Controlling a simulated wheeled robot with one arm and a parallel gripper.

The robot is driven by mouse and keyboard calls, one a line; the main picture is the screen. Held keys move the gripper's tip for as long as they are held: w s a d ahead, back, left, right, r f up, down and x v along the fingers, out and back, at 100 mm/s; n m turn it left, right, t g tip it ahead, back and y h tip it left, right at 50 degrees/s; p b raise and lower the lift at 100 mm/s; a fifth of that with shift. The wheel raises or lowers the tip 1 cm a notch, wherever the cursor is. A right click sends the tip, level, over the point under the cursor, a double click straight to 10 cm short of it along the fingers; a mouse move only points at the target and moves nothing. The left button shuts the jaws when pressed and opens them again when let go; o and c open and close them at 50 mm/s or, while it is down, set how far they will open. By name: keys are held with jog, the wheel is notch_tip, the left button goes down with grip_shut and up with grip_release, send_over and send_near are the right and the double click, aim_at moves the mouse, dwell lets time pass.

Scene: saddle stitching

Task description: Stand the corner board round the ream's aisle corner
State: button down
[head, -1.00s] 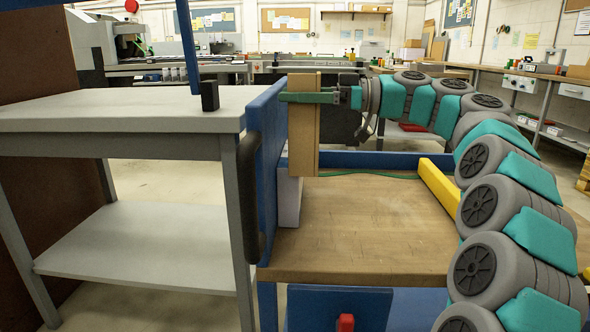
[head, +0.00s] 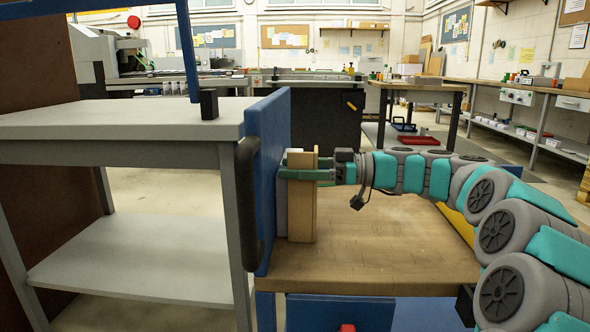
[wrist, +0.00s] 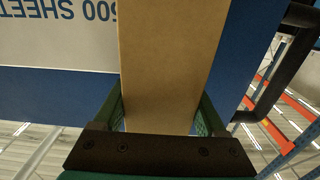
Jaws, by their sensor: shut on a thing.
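The corner board (head: 302,215) is a tan cardboard angle piece, standing upright on or just above the wooden deck; I cannot tell whether its foot touches. My gripper (head: 303,174) is shut on its upper part, with green fingers on either side. In the wrist view, the board (wrist: 168,60) runs between the fingers of my gripper (wrist: 160,112). The ream (head: 281,215) shows as a pale strip left of the board, mostly hidden. Its white printed face (wrist: 60,35) lies beside the board in the wrist view. Any gap between them is unclear.
A blue panel (head: 268,150) with a dark handle (head: 248,200) stands close left of the board. A grey table (head: 120,122) is beyond it. The wooden deck (head: 380,245) is clear to the right, with a yellow bar (head: 455,222) at its right side.

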jog(key=shift+f, duration=0.15)
grip_release()
dwell(0.4)
jog(key=shift+r, duration=0.4)
jog(key=d, duration=1.2)
jog(key=shift+s+f, duration=0.15)
jog(key=shift+f, duration=0.05)
